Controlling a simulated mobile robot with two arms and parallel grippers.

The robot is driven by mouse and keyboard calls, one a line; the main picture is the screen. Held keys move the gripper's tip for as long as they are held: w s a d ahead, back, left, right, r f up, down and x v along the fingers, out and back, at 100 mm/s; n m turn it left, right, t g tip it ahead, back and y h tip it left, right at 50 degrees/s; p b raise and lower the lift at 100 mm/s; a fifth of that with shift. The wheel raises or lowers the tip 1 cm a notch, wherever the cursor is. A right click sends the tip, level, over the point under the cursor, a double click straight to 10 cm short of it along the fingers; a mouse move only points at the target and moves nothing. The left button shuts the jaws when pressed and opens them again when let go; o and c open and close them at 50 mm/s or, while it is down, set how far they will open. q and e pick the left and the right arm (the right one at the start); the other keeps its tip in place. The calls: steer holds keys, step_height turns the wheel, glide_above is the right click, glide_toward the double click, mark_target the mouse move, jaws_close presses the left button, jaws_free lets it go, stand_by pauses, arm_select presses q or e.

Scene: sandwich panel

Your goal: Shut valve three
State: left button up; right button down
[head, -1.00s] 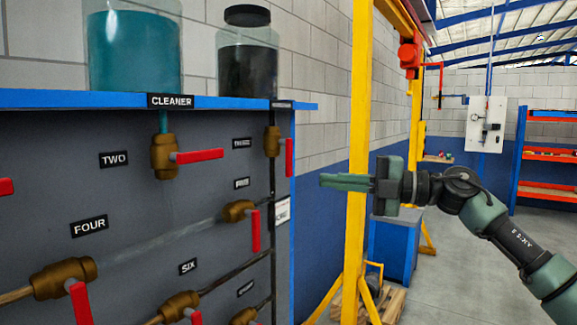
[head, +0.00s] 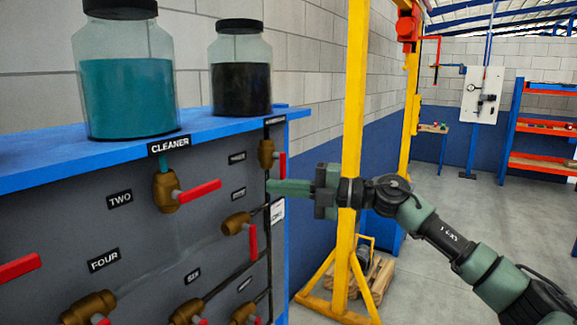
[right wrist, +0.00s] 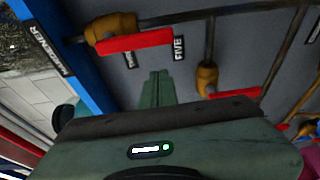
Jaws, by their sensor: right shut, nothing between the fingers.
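Valve three has a brass body (head: 266,154) and a red lever (head: 283,165), at the panel's right edge beside the THREE label (head: 237,158). The lever hangs down, roughly in line with its dark pipe. In the right wrist view the red lever (right wrist: 135,42) partly covers its label. My right gripper (head: 270,186) is shut and empty, its fingertips just below the lever in the head view. In the right wrist view its fingers (right wrist: 158,78) point toward the panel between this lever and valve five; contact cannot be told. My left gripper is out of view.
Valve five (head: 236,223) sits below and left, its red lever (head: 253,242) hanging down. Valve two (head: 165,192) is further left. A teal jar (head: 128,95) and a dark jar (head: 241,85) stand on the blue shelf (head: 205,128). A yellow post (head: 354,120) stands behind my right arm.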

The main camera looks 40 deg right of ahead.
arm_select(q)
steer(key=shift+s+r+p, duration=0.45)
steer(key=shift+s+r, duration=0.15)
arm_select(e)
steer(key=d, duration=0.1)
steer(key=w+d, duration=0.1)
steer(key=d, duration=0.1)
steer(key=shift+d+f, duration=0.1)
steer(key=shift+d, duration=0.05)
steer(key=shift+d, duration=0.1)
